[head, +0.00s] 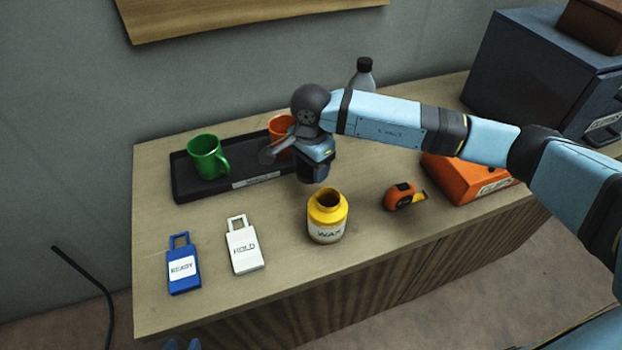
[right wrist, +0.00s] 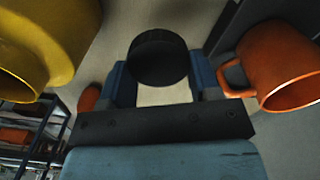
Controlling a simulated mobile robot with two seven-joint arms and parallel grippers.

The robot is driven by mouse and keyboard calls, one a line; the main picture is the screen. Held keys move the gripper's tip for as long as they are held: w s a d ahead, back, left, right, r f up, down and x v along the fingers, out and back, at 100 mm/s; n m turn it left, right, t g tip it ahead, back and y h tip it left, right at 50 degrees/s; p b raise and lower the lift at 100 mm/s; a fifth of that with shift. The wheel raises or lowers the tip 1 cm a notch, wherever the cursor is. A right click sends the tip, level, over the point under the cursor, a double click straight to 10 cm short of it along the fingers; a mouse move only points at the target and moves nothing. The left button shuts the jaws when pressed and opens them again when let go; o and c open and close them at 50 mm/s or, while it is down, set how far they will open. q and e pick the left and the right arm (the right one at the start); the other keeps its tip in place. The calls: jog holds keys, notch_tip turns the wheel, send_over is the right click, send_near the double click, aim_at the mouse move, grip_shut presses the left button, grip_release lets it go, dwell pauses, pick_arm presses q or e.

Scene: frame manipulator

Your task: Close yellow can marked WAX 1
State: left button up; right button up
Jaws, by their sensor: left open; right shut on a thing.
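The yellow can (head: 328,218) with a WAX label stands upright near the table's front edge, with its dark mouth uncovered. It also shows in the right wrist view (right wrist: 60,35) at upper left. My right gripper (head: 313,172) is above and behind the can, apart from it. In the right wrist view it is shut on a dark round lid (right wrist: 158,57) between its blue fingers. The lid is hard to tell from the gripper in the head view. Only the blue tips of my left gripper (head: 182,345) show at the bottom edge, apart and empty.
A black tray (head: 225,188) holds a green mug (head: 208,157) and an orange mug (head: 281,128), close to my right gripper. A tape measure (head: 402,196) and orange box (head: 465,178) stand right of the can. A white HOLD tag (head: 244,245) and blue READY tag (head: 183,265) lie left.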

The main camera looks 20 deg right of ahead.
aim_at(311, 168)
notch_tip(311, 168, up, 14)
jog(key=shift+f, duration=0.2)
